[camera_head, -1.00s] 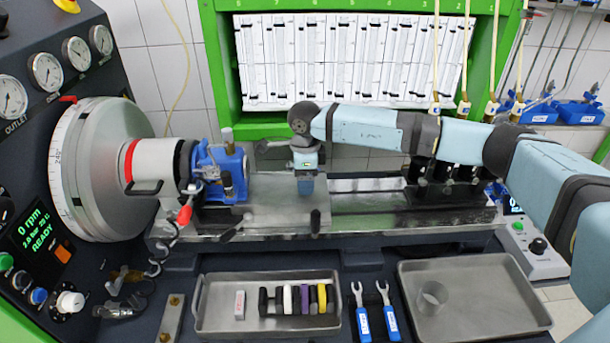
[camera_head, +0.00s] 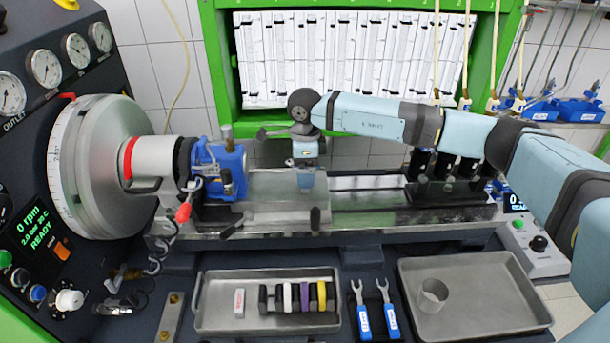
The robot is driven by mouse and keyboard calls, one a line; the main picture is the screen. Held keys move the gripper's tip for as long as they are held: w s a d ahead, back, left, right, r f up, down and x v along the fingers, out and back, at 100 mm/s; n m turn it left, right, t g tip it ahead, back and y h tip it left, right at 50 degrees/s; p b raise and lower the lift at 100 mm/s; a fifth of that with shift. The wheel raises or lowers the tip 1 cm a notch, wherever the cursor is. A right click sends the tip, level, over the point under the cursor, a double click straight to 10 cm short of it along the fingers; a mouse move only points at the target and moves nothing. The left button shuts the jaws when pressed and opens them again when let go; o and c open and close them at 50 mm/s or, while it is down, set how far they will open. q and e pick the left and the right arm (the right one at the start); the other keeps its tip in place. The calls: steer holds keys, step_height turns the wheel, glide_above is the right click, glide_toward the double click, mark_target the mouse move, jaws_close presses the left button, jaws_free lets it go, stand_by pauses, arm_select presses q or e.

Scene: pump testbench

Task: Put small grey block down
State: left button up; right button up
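My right gripper (camera_head: 306,183) points down over the flat metal plate of the bench bed (camera_head: 265,185), at the end of the arm from the right. Its fingers are small and seen from a poor angle, so I cannot tell whether they are open or shut. I cannot make out a small grey block at the gripper; the fingers may hide it. A dark grey block (camera_head: 263,299) stands at the left end of a row in the tray, but I cannot tell if it is the task's block. My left gripper is not in view.
The front tray (camera_head: 214,319) holds several coloured blocks and a white piece (camera_head: 239,303). Two blue-handled wrenches (camera_head: 363,320) lie beside it. The right tray (camera_head: 490,300) holds a clear ring (camera_head: 432,295). A blue clamp unit (camera_head: 222,172) stands left of my gripper.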

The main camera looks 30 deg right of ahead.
step_height(320, 180, up, 10)
steer(key=b, duration=0.1)
steer(key=shift+f, duration=0.1)
stand_by(0.4)
